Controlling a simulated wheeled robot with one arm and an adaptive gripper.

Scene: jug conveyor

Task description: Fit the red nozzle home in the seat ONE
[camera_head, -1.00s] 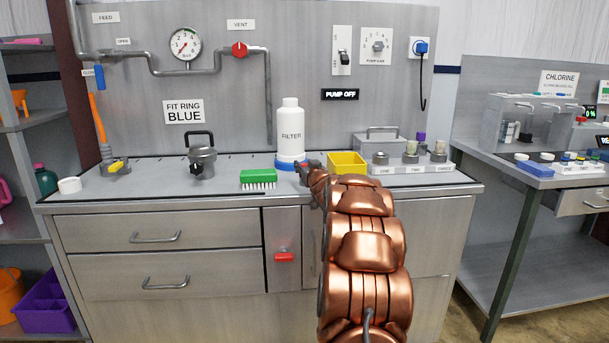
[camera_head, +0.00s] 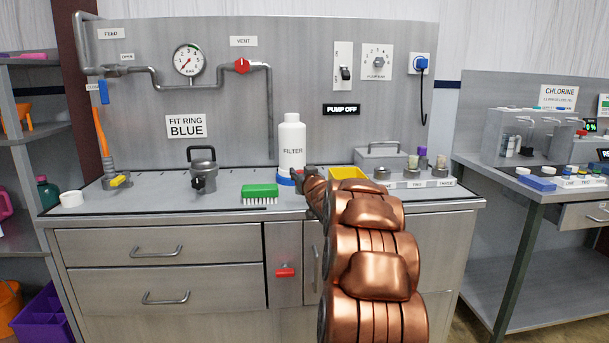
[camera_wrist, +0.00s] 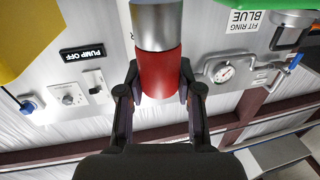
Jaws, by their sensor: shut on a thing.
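The red nozzle (camera_wrist: 160,72), a red cylinder with a silver metal end, is between the two dark fingers of my gripper (camera_wrist: 160,92) in the wrist view. My gripper is shut on its red part, and the silver end points away from the palm. In the head view my arm reaches over the counter beside the white filter bottle, and my own arm hides most of the gripper and nozzle. Seat ONE (camera_head: 382,173) is a grey ring at the left of the labelled row, to the right of my gripper. It looks empty.
The yellow bin (camera_head: 348,173) stands between my gripper and seat ONE. The filter bottle (camera_head: 291,145) and green brush (camera_head: 260,191) are to the left. Other nozzles stand at seats TWO (camera_head: 412,173) and THREE (camera_head: 440,172). A grey handled box (camera_head: 383,158) is behind.

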